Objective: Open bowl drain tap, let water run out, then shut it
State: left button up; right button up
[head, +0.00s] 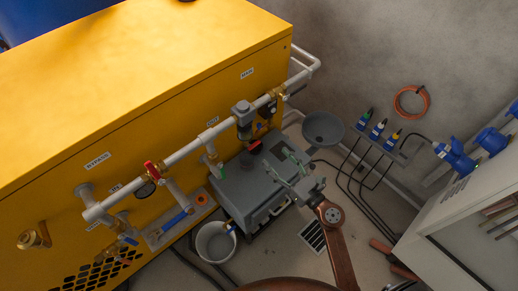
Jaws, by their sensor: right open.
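A grey filter head (242,108) sits on the white pipe along the front of the yellow cabinet. Its dark bowl (245,131) hangs below it. A small red and black part (255,147) shows just under the bowl, above a grey box; I cannot tell if it is the drain tap's handle or how it is set. No running water can be made out. My right gripper (280,163) is open and empty over the grey box, to the lower right of the bowl and apart from it. My left gripper is not in view.
A grey box (242,190) stands below the pipe, with a white bucket (214,243) in front. Red (151,169) and blue (174,219) levers are at left. A grey funnel (322,127) and black hoses are at right. A white cabinet (460,225) bounds the right side.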

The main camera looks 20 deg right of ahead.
aim_at(256, 146)
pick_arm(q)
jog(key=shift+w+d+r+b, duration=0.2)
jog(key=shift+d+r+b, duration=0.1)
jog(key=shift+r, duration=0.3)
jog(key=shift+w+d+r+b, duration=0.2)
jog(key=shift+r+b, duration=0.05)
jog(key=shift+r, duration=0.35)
pick_arm(e)
jog(key=w+a+f+n, duration=0.1)
jog(key=w+a, duration=0.3)
jog(key=w, duration=0.3)
jog(key=shift+w+a+f+n+g+y, duration=0.15)
jog(key=shift+w+n+g+y, duration=0.2)
jog(key=shift+n+g+y, duration=0.05)
jog(key=shift+c, duration=0.4)
jog(key=c, duration=1.1)
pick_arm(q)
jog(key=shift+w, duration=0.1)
